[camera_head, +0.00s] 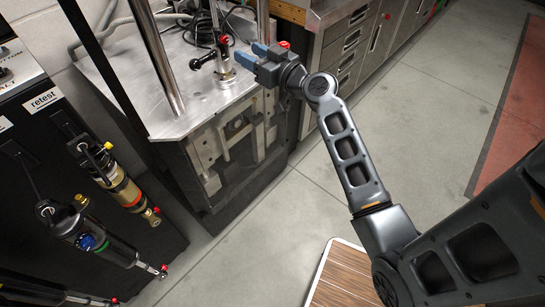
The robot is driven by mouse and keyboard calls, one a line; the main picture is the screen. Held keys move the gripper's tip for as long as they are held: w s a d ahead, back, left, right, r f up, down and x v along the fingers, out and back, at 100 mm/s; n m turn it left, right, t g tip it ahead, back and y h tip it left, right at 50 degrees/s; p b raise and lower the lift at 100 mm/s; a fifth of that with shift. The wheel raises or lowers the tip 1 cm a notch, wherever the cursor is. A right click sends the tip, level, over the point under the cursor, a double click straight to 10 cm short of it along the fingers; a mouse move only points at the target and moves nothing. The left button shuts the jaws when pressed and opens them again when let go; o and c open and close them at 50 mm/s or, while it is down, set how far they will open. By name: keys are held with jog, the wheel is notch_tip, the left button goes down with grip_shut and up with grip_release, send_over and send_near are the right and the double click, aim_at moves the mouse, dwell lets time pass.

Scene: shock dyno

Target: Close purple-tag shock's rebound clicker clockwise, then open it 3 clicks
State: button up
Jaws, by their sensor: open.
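My gripper (249,54), with two blue fingers, is open and empty above the right part of the steel dyno table. Its fingers point left toward an upright metal shaft fitting (225,72) in the dyno, apart from it as far as I can tell. A red knob (223,40) sits by the top of this fitting, and a black part with a red end (195,64) sticks out to its left. I cannot make out a purple tag. On the rack at left hang a gold and red shock (127,191) and a black shock with blue and green marks (95,241).
The dyno table (190,112) carries steel columns (157,55) left of my gripper, and cables lie behind. A "retest" label (43,101) marks the black rack. Drawer cabinets (350,45) stand behind right. The grey floor (430,90) is clear at right.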

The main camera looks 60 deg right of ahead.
jog(key=s+a+f+g+p, duration=0.1)
jog(key=s+a+f, duration=0.2)
jog(key=s+a, duration=0.4)
jog(key=s+a+f+g+y+p, duration=0.1)
jog(key=s+a+f, duration=0.2)
jog(key=s+a, duration=0.5)
jog(key=shift+a+f+n+g, duration=0.3)
jog(key=shift+a+n, duration=0.1)
jog(key=shift+a, duration=2.45)
jog(key=s+a+r+n+y, duration=0.1)
jog(key=s+a+r+y, duration=0.1)
jog(key=s+a+r, duration=0.2)
jog(key=s+a+r+n+y, duration=0.2)
jog(key=s+a+r, duration=0.2)
jog(key=s, duration=0.7)
jog(key=a, duration=0.2)
jog(key=shift+s+a+r+n+y, duration=0.25)
jog(key=shift+a+n+y, duration=0.05)
jog(key=shift+a, duration=0.1)
